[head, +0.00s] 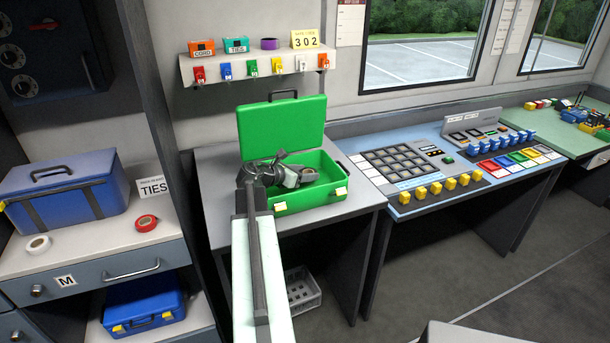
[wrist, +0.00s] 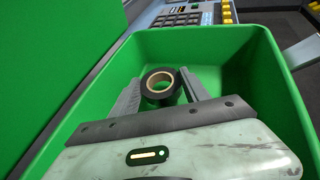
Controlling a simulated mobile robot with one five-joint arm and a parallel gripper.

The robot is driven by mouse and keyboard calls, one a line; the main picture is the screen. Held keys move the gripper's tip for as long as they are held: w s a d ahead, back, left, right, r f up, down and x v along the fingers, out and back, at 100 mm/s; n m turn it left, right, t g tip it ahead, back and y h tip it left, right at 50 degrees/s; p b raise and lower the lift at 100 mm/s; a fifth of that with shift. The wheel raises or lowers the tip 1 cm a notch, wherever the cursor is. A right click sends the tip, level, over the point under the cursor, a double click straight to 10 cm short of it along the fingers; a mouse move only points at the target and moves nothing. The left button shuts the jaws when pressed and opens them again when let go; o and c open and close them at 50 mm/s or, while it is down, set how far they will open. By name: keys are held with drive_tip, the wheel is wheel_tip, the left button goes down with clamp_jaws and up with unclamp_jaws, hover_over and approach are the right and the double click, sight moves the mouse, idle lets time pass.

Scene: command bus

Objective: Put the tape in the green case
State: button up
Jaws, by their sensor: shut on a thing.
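The green case (head: 310,204) stands open on a grey table, its lid (head: 282,128) raised at the back; its rim also shows in the wrist view (wrist: 215,32). A black tape roll with a tan core (wrist: 160,86) sits between the fingers of my gripper (wrist: 160,88), which is shut on it. In the wrist view the tape and fingers are within the case's walls. I cannot tell whether the tape touches the case floor. In the head view my gripper (head: 274,172) reaches into the case, and the tape cannot be made out clearly.
A red roll (head: 146,223), a white roll (head: 38,244) and a blue case (head: 65,195) are on the left counter. A wall shelf (head: 255,66) holds small boxes and a purple roll (head: 268,44). A button console (head: 405,165) stands to the right.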

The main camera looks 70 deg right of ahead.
drive_tip(key=o, duration=1.3)
drive_tip(key=shift+r, duration=0.1)
drive_tip(key=shift+w+a+r+p, duration=0.1)
drive_tip(key=shift+a+r+p, duration=0.1)
drive_tip(key=shift+r+p, duration=0.3)
drive_tip(key=shift+w+a+r+p, duration=0.15)
drive_tip(key=shift+r+p, duration=0.25)
drive_tip(key=shift+p, duration=0.2)
drive_tip(key=p+v, duration=0.3)
drive_tip(key=v, duration=0.8)
drive_tip(key=shift+f+p, duration=0.2)
drive_tip(key=shift+p, duration=0.15)
